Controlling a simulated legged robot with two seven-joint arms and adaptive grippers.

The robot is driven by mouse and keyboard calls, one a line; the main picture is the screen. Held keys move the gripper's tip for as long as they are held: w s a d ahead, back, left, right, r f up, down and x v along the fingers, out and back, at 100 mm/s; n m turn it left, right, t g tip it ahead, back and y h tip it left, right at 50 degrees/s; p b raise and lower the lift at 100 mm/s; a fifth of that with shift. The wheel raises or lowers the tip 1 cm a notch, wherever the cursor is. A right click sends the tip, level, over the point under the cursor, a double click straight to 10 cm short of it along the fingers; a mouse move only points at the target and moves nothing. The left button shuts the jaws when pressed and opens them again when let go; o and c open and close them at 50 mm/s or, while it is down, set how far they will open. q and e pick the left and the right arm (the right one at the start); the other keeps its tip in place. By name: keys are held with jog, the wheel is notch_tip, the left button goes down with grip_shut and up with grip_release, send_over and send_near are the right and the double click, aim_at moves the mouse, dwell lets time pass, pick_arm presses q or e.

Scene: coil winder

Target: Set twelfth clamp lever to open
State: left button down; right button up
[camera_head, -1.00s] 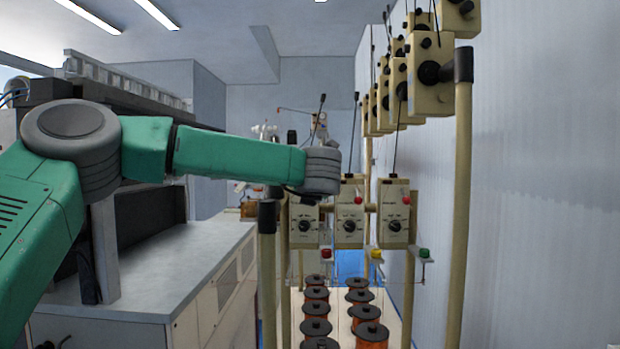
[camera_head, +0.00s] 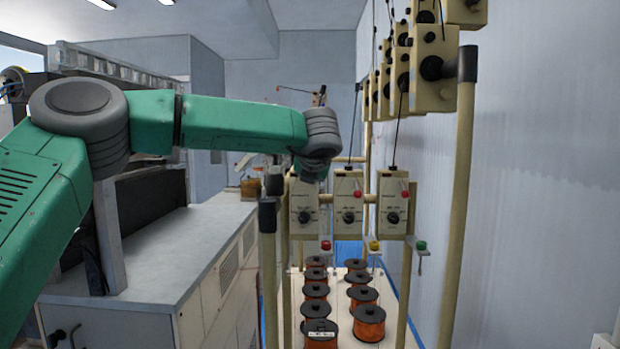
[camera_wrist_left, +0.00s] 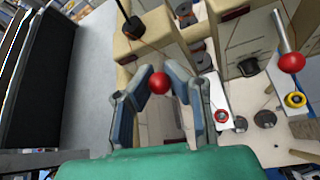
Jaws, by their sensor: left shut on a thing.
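In the left wrist view my left gripper (camera_wrist_left: 162,78) has its two grey-blue fingers closed around a red ball knob (camera_wrist_left: 160,84), the end of a clamp lever on a cream tensioner box. The lever's rod is mostly hidden. In the head view my left arm reaches to the leftmost cream box (camera_head: 304,212) of the lower row, and my wrist hides the fingers and this knob. Two neighbouring boxes (camera_head: 348,209) (camera_head: 392,210) show red lever knobs (camera_head: 358,194) (camera_head: 405,194). I cannot tell the levers' numbering. My right gripper is not in view.
Copper wire spools (camera_head: 369,322) stand in two rows below the boxes. Red (camera_head: 326,244), yellow (camera_head: 375,245) and green (camera_head: 421,245) caps hang under the boxes. A cream post (camera_head: 458,200) stands at right, and a grey-topped cabinet (camera_head: 150,255) at left.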

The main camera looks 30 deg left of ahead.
pick_arm(q)
jog(key=c, duration=1.4)
grip_release()
jog(key=shift+w, duration=0.1)
jog(key=shift+c, duration=0.2)
jog(key=shift+d+r, duration=0.1)
jog(key=shift+r, duration=0.05)
jog(key=v, duration=1.1)
jog(key=shift+s, duration=0.35)
